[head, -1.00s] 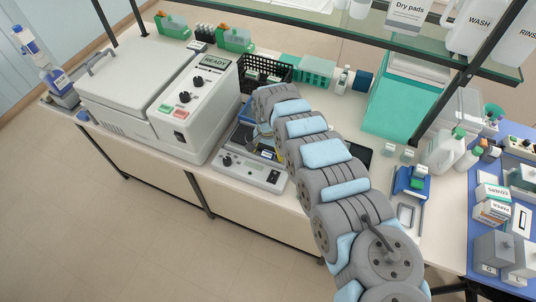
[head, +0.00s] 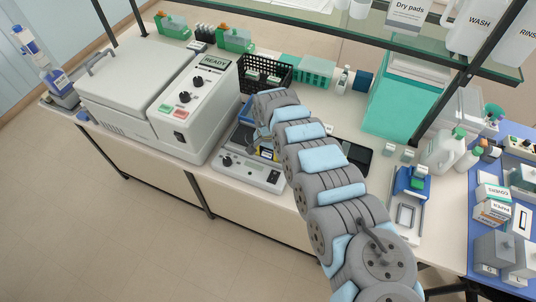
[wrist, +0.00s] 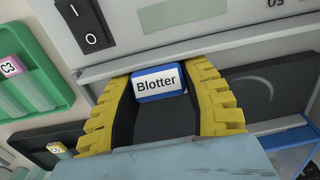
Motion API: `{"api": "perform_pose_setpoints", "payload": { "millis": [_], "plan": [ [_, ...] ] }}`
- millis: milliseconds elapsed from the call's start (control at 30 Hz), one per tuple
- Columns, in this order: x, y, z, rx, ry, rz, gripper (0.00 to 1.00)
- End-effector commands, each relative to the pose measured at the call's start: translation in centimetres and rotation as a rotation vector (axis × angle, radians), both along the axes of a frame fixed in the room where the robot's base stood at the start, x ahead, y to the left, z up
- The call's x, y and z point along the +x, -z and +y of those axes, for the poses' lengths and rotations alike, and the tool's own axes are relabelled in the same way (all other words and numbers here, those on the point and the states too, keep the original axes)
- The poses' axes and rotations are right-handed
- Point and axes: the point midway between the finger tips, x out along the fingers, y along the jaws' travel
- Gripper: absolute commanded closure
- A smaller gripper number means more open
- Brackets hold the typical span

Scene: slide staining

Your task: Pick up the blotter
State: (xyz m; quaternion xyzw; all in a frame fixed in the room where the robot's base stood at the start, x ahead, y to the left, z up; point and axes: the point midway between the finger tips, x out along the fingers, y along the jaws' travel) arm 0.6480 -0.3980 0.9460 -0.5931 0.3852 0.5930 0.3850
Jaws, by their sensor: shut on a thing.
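The blotter (wrist: 158,84) is a small block with a blue edge and a white label reading "Blotter". In the wrist view it sits between the yellow, ribbed fingers of my gripper (wrist: 155,95), which is shut on it. In the head view my gripper (head: 266,153) is low over the white bench device with a knob (head: 246,172), beside the large white machine. My arm hides most of the blotter there. I cannot tell whether the blotter touches the surface below.
The large white machine (head: 150,92) with a READY display stands close on the left. A black basket (head: 264,75) and teal racks stand behind. A blue-topped holder (head: 411,181) is to the right, with bottles (head: 443,148) beyond. In the wrist view a green rack (wrist: 25,80) labelled C3 is at left.

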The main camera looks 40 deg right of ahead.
Motion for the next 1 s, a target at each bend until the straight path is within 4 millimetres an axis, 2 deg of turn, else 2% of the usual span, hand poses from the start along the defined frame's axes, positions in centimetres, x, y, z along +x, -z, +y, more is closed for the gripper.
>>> {"api": "perform_pose_setpoints", "payload": {
  "millis": [333, 600, 1000],
  "plan": [
    [0.0, -0.6, 0.0, -0.001, 0.0, 0.0, 0.92],
    [-0.1, -3.5, -0.1, -0.003, -0.001, 0.0, 0.92],
    [-2.3, -6.7, 1.5, -0.001, -0.002, 0.001, 0.92]
  ]
}}
